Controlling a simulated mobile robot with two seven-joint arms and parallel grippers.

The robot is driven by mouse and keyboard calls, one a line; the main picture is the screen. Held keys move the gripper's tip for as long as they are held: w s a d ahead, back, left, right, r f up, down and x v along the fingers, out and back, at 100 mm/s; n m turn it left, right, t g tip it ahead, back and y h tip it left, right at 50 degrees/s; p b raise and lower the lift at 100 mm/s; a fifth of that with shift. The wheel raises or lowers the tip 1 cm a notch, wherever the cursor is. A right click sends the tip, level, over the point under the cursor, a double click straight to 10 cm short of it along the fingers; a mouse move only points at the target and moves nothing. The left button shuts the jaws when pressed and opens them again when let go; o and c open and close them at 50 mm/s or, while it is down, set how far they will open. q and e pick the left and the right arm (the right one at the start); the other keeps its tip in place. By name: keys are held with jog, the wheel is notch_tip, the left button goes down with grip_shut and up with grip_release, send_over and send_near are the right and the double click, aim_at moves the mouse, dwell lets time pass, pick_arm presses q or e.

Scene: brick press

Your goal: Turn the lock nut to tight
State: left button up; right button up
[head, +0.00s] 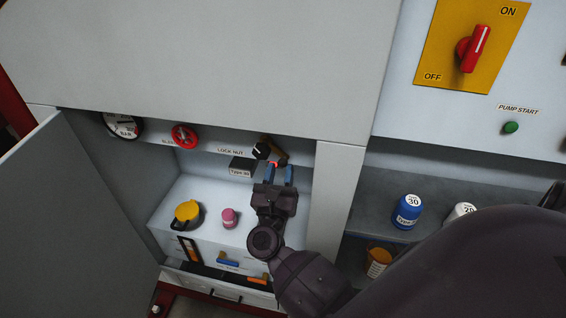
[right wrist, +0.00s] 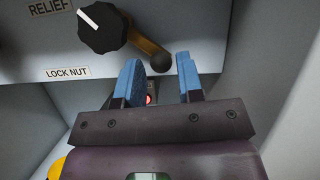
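The lock nut's brass lever (right wrist: 148,44), with a dark ball end, sticks out from behind the black relief knob (right wrist: 103,27) in the right wrist view. It slants down to the right. In the head view the lever (head: 268,142) shows small beside the knob (head: 260,151). The LOCK NUT label (right wrist: 68,72) is below left of the knob. My right gripper (right wrist: 160,78) is open with its blue fingers apart. The ball end appears between and just beyond the fingertips; I cannot tell whether they touch. My right gripper (head: 279,174) also shows in the head view. My left gripper is not seen.
The cabinet door (head: 80,210) stands open at left. A gauge (head: 122,124) and red bleed knob (head: 184,136) are on the panel. A yellow-topped item (head: 187,212) and pink piece (head: 229,218) stand on the ledge below. The right cabinet wall (right wrist: 275,80) is close to my right gripper.

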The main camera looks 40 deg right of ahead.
jog(key=shift+x, duration=1.1)
jog(key=shift+c, duration=0.4)
grip_shut()
